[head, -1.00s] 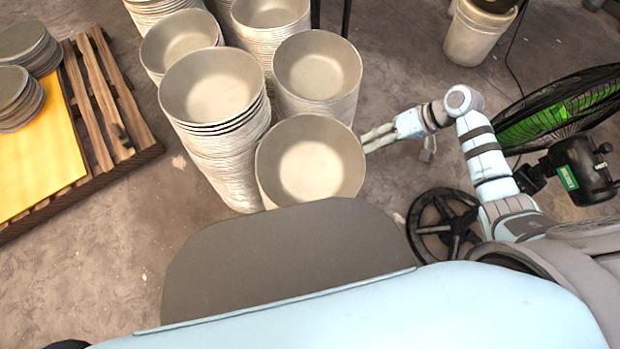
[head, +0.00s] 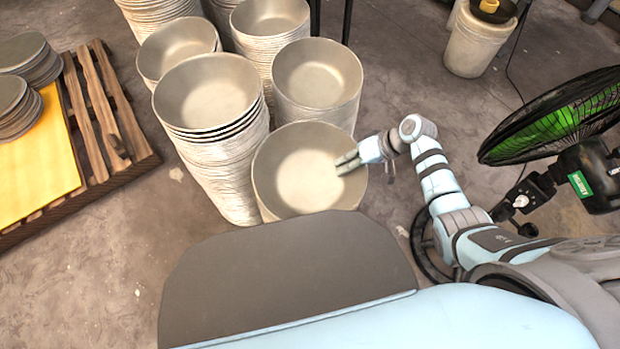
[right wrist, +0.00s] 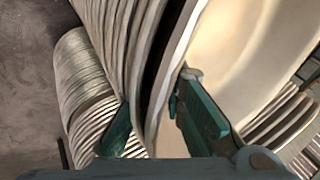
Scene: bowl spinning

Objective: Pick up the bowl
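The nearest bowl (head: 290,180) is round and pale grey, at the top of the front stack, partly hidden below by my dark body panel. My right gripper (head: 341,165) reaches in from the right, with its fingers at the bowl's right side, over the inside. In the right wrist view the right gripper (right wrist: 154,94) has its two dark green fingers apart. The rim and wall of the bowl (right wrist: 235,50) run between them, one finger on the inner side and one outside. I cannot tell whether either finger touches it. My left gripper is not in view.
Several stacks of similar bowls (head: 208,92) stand close behind and left. A wooden pallet (head: 105,120) with a yellow sheet and plates lies at left. A green fan (head: 570,115) stands at right, near my right arm. A white bucket (head: 475,45) stands at back right.

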